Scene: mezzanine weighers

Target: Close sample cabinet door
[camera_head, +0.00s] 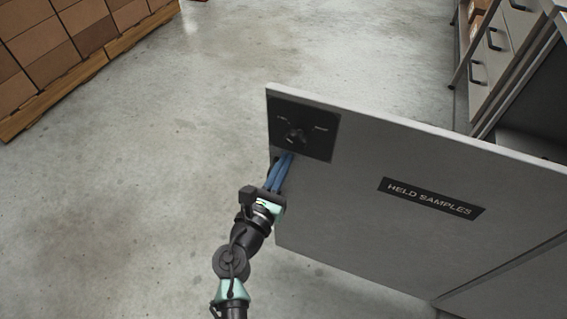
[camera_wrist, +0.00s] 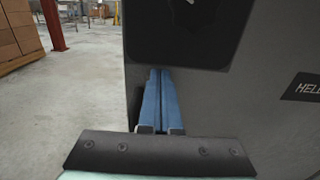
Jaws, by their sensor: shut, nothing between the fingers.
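The sample cabinet door (camera_head: 360,215) is a grey panel standing swung open across the right half of the head view. It bears a "HELD SAMPLES" label (camera_head: 432,198) and a black latch plate with a knob (camera_head: 303,127) near its free edge. In the wrist view the door (camera_wrist: 225,105) fills the right side, with the latch plate (camera_wrist: 185,35) above the fingers. My gripper (camera_head: 284,160) has blue fingers, shut and empty, just below the latch plate near the door's free edge. The fingertips (camera_wrist: 160,75) appear at the door's face; I cannot tell whether they touch it.
The grey cabinet body (camera_head: 535,110) is at the right, behind the door. Drawers with black handles (camera_head: 490,60) stand at the upper right. Stacked cardboard boxes (camera_head: 70,40) on a pallet are at the upper left. The concrete floor (camera_head: 150,200) left of the door is clear.

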